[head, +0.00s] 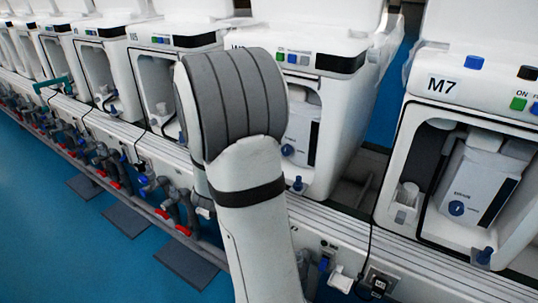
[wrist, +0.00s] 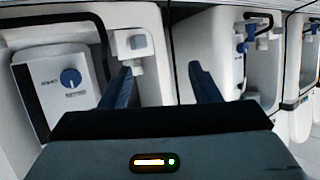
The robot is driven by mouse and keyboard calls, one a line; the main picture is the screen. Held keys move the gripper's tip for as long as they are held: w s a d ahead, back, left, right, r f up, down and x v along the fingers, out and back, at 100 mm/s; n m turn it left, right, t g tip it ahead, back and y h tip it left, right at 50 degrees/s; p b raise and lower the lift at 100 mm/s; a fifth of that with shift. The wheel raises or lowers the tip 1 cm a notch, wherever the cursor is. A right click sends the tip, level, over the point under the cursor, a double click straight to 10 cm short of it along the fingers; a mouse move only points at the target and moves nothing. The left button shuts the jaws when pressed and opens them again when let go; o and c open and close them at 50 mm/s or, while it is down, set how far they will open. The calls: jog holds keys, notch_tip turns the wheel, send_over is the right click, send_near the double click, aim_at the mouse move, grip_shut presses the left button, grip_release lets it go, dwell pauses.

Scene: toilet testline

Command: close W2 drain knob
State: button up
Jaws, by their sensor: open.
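I cannot read a W2 label in either view, so I cannot tell which knob is the W2 drain knob. In the wrist view my gripper (wrist: 160,68) is open, its two dark blue fingers apart with nothing between them. A round blue knob (wrist: 70,78) on a white unit lies left of the fingers. In the head view my gripper is hidden behind my arm.
Pipes with blue and red fittings (head: 148,187) line the bench front. The blue floor (head: 50,230) at left is mostly clear, with dark mats.

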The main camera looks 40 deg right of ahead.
jog(key=s+d+m+g+h+b, duration=0.1)
jog(key=d+h, duration=0.1)
jog(key=d, duration=0.4)
jog(key=s+d+m+g+h+b, duration=0.1)
jog(key=s+d+g+h, duration=0.1)
jog(key=d, duration=0.4)
jog(key=s+d+m+g+h, duration=0.1)
jog(key=d+m+h, duration=0.1)
jog(key=d+h, duration=0.2)
jog(key=shift+s+d+f+g+b, duration=0.2)
jog(key=shift+d, duration=0.35)
jog(key=shift+s+d+f+g+b, duration=0.2)
jog(key=shift+d, duration=0.35)
jog(key=shift+c, duration=0.4)
